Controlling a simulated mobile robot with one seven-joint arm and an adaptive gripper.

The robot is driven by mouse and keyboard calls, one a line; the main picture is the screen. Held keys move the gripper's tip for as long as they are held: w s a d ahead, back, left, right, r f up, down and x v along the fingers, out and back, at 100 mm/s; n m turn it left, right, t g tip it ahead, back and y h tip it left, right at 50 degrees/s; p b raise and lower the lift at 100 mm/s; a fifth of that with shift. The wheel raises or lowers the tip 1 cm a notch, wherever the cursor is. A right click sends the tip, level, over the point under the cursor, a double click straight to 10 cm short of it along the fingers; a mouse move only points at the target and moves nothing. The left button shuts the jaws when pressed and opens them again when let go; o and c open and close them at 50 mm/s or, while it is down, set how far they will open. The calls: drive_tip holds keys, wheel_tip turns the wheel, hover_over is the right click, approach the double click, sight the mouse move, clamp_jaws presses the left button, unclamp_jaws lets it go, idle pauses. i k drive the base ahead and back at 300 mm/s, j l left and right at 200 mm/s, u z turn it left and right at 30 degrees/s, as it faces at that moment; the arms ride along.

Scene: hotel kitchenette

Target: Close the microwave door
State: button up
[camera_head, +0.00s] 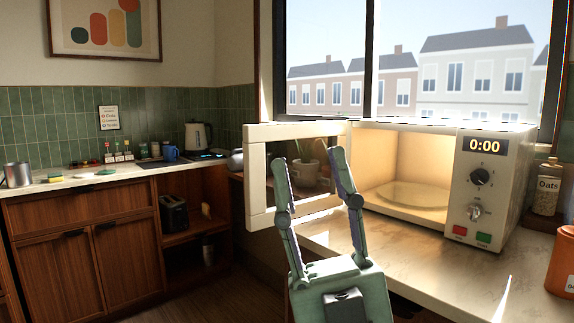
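The microwave (498,178) stands on the counter at the right, with a lit interior and a glass turntable (407,195) inside. Its display reads 0:00. Its cream-framed door (258,182) is wide open, swung out to the left. I see through the door's window to things behind. My gripper (308,164) is in front of the door, its two fingers pointing up and spread apart. Nothing shows between the fingers. They overlap the door's right part in the picture; I cannot tell whether they touch it.
The counter (440,262) in front of the microwave is bare. An oats jar (547,187) and an orange canister (562,262) stand at the right. A potted plant (304,172) shows behind the door. A second counter (110,180) with a kettle (198,136) runs along the left.

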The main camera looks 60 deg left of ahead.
sight(258, 217)
drive_tip(key=j, duration=1.25)
drive_tip(key=k+j, duration=0.1)
drive_tip(key=j, duration=1.1)
drive_tip(key=i+j, duration=0.1)
drive_tip(key=j, duration=0.7)
drive_tip(key=i+j, duration=0.15)
drive_tip(key=j, duration=0.25)
drive_tip(key=k+j, duration=0.2)
drive_tip(key=j, duration=0.2)
drive_tip(key=k+j+z, duration=0.1)
drive_tip(key=j, duration=0.25)
drive_tip(key=k+j, duration=0.25)
drive_tip(key=j, duration=0.15)
